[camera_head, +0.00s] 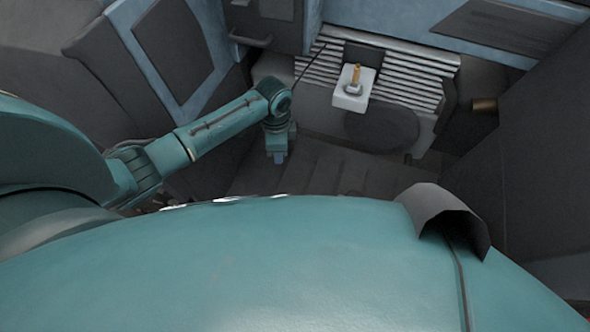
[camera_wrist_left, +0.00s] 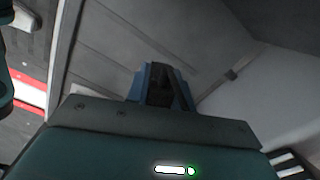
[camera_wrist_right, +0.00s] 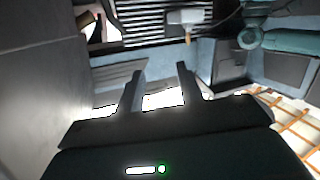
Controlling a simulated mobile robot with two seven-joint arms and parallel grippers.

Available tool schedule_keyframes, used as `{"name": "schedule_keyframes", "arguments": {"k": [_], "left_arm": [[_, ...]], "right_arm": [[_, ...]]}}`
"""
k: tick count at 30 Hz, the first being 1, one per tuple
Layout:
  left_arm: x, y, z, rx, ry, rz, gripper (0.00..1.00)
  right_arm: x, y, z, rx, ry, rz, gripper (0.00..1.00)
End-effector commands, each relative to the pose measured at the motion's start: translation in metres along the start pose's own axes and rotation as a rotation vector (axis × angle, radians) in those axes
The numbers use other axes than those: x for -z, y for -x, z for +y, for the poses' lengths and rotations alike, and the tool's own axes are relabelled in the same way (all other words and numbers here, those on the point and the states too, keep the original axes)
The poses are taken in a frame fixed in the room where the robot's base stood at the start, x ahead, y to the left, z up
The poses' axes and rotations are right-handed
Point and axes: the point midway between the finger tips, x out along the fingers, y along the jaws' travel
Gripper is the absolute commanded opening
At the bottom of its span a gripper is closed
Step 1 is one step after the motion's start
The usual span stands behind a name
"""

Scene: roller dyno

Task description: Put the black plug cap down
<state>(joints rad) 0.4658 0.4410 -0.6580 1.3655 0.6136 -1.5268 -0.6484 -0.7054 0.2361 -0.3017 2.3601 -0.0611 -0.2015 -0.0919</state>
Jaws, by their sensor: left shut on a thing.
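My left gripper (camera_head: 278,156) hangs pointing down at the end of my left arm, to the left of the white block. In the left wrist view its fingers (camera_wrist_left: 161,82) are shut on a small dark thing, the black plug cap (camera_wrist_left: 160,92), mostly hidden between them. In the head view the cap cannot be made out. My right gripper (camera_wrist_right: 159,82) shows only in its own wrist view, with its two fingers apart and nothing between them.
A white block (camera_head: 352,98) with an upright brass-coloured piece (camera_head: 356,74) stands by a ribbed grey panel (camera_head: 420,72). A dark round patch (camera_head: 382,130) lies in front of it. Dark walls close in on the right. The grey floor (camera_head: 320,170) below my left gripper looks clear.

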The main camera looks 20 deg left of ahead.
Motion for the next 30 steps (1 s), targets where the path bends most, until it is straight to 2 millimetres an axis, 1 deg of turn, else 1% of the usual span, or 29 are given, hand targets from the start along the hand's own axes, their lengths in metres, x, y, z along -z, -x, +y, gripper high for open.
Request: {"name": "schedule_keyframes", "arguments": {"k": [1, 3, 6, 10, 15, 18, 25, 29, 30], "left_arm": [[0.0, -0.017, 0.001, -0.003, 0.001, -0.002, 0.01], [0.0, -0.03, 0.001, -0.002, 0.0, -0.001, 0.01], [0.0, -0.041, 0.001, -0.001, -0.001, -0.001, 0.01], [0.0, -0.052, 0.001, 0.0, 0.0, -0.001, 0.01], [0.0, -0.077, 0.001, -0.001, 0.0, -0.001, 0.01], [0.001, -0.082, 0.0, 0.0, -0.001, 0.0, 0.01], [0.001, -0.081, 0.0, 0.001, -0.001, 0.0, 0.01], [0.0, -0.085, 0.0, 0.0, 0.0, 0.0, 0.01], [0.0, -0.085, 0.0, 0.0, 0.0, 0.0, 0.24]], "right_arm": [[-0.006, -0.002, -0.002, 0.001, 0.011, 0.028, 0.36], [-0.004, -0.003, -0.003, 0.001, 0.026, 0.07, 0.36], [-0.002, -0.004, -0.004, 0.003, 0.04, 0.116, 0.36], [0.0, -0.004, -0.006, 0.006, 0.052, 0.154, 0.36], [0.0, -0.004, -0.012, 0.017, 0.079, 0.237, 0.36], [0.002, -0.003, -0.014, 0.022, 0.087, 0.265, 0.36], [0.004, -0.003, -0.014, 0.023, 0.087, 0.268, 0.36], [0.004, -0.003, -0.014, 0.023, 0.088, 0.272, 0.36], [0.004, -0.003, -0.014, 0.023, 0.089, 0.274, 0.36]]}}
